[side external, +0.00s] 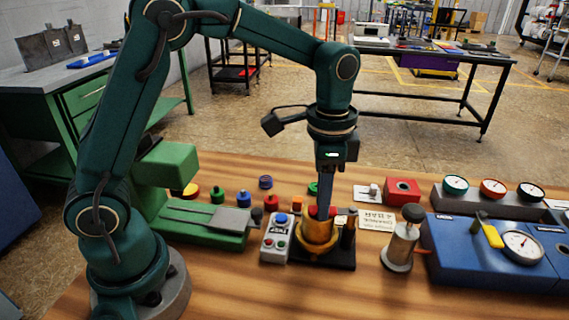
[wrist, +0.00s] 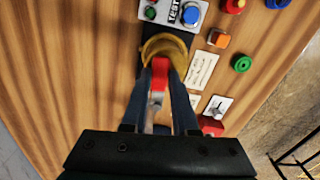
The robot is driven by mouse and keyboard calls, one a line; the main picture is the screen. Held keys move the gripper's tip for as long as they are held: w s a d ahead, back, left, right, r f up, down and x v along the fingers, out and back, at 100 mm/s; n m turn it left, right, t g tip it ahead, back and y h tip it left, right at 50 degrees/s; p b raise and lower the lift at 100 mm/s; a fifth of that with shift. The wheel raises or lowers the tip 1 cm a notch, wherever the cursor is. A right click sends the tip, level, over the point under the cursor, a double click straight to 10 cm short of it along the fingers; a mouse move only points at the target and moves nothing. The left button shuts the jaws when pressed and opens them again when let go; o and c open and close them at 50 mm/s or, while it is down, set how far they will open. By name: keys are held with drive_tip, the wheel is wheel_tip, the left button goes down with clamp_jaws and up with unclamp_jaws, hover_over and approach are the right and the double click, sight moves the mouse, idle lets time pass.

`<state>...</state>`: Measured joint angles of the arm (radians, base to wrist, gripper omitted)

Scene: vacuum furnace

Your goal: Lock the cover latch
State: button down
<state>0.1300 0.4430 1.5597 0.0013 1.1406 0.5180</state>
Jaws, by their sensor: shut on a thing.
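A brass-coloured round vessel (side external: 317,238) stands on a black base (side external: 342,262) on the wooden table; its rim also shows in the wrist view (wrist: 178,47). The cover latch has a red handle (wrist: 159,75) with a grey metal part, lying across the near side of the vessel in the wrist view. Its red also shows at the vessel's top in the side view (side external: 313,212). My gripper (side external: 325,206) points down over the vessel, shut on the latch handle between its fingers. The fingers hide part of the latch, and whether it is locked cannot be told.
A grey button box (side external: 276,240) stands close left of the vessel. A metal cylinder with a black knob (side external: 400,247) and a blue gauge unit (side external: 460,250) stand to the right. Coloured knobs, a label card (side external: 374,220) and a red block (side external: 402,191) lie behind. The table's front is clear.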

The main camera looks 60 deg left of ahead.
drive_tip(key=shift+d+r, duration=0.1)
drive_tip(key=shift+w+a+m, duration=0.3)
drive_tip(key=shift+w+m, duration=0.05)
drive_tip(key=shift+m, duration=0.55)
drive_tip(key=c, duration=0.7)
unclamp_jaws()
drive_tip(key=shift+r, duration=2.55)
